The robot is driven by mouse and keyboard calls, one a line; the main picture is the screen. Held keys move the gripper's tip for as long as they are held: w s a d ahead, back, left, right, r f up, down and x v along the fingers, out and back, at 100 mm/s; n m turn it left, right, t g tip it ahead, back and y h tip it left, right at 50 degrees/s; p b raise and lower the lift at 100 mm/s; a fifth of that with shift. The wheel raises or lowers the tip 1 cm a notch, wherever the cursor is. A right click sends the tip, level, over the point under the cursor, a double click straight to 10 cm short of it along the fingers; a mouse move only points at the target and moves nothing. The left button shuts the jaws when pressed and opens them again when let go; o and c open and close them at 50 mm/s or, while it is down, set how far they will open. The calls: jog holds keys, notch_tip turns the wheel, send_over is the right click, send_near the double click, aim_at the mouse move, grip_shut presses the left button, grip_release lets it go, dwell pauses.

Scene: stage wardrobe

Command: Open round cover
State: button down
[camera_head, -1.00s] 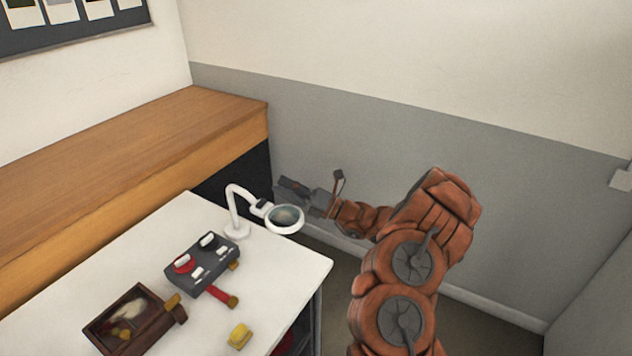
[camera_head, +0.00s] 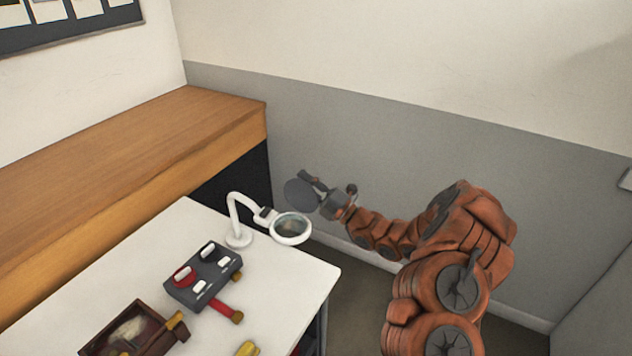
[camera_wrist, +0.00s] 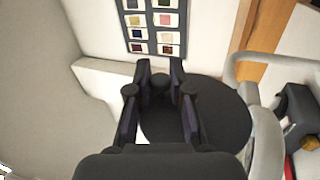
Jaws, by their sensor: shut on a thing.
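The round cover (camera_head: 301,196) is a dark disc, tilted up above and behind the lens ring (camera_head: 291,228) of a white magnifier lamp (camera_head: 238,215). The lens is uncovered from above. I cannot tell whether the cover is still joined to the ring. My gripper (camera_head: 322,190) is at the cover's right side, shut on it. In the wrist view, the cover (camera_wrist: 225,112) lies behind and right of my gripper's fingers (camera_wrist: 161,82), and the white lamp ring (camera_wrist: 264,145) is just beyond it. The exact grip point is hidden.
A white table (camera_head: 160,240) bears the lamp, a grey switch box (camera_head: 203,276) and a brown box (camera_head: 122,325). A wooden counter (camera_head: 130,135) stands behind at left. A grey wall (camera_head: 420,150) is behind my arm. The space right of the table is open.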

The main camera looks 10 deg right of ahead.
jog(key=shift+a+r, duration=0.1)
jog(key=c, duration=1)
grip_release()
jog(key=shift+c, duration=0.2)
jog(key=v, duration=1.2)
jog(key=shift+c, duration=0.2)
